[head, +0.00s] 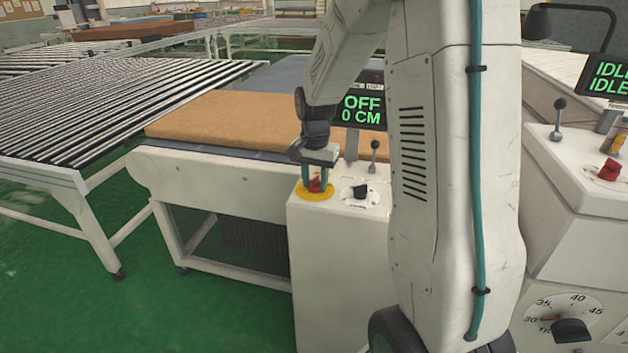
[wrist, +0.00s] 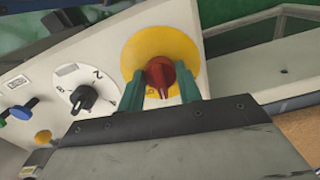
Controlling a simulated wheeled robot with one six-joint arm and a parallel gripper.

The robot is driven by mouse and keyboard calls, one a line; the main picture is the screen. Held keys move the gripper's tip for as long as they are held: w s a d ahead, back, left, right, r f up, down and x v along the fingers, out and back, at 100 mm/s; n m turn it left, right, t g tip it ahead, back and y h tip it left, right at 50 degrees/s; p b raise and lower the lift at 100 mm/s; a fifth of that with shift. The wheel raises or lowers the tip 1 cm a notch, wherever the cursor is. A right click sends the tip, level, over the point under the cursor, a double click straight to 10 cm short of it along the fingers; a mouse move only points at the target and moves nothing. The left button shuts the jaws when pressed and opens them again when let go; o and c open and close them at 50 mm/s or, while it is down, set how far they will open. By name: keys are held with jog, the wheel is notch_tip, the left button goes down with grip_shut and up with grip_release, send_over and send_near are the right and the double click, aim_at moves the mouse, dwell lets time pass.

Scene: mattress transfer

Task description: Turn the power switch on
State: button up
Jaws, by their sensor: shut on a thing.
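The power switch is a red knob (wrist: 159,76) on a round yellow plate (wrist: 184,42), on top of a white control box (head: 318,250). In the head view the red knob (head: 314,185) shows between the teal fingers. My gripper (head: 315,178) points down at it, and in the wrist view my gripper (wrist: 161,88) has one finger on each side of the knob, shut on it. The display (head: 362,110) behind reads "OFF" and "0 CM". My arm hides part of the display's surroundings.
A black dial (head: 360,191) and a small lever (head: 373,150) stand just right of the switch. A tan mattress (head: 225,117) lies on the table behind. A roller conveyor (head: 120,105) is at left. Another white console (head: 570,180) stands at right.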

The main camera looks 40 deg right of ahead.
aim_at(315, 179)
jog(key=m, duration=0.3)
jog(key=shift+m, duration=0.3)
jog(key=shift+d+m, duration=0.1)
jog(key=shift+m, duration=1.8)
jog(key=o, duration=1)
notch_tip(315, 179, up, 8)
jog(key=shift+f, duration=0.1)
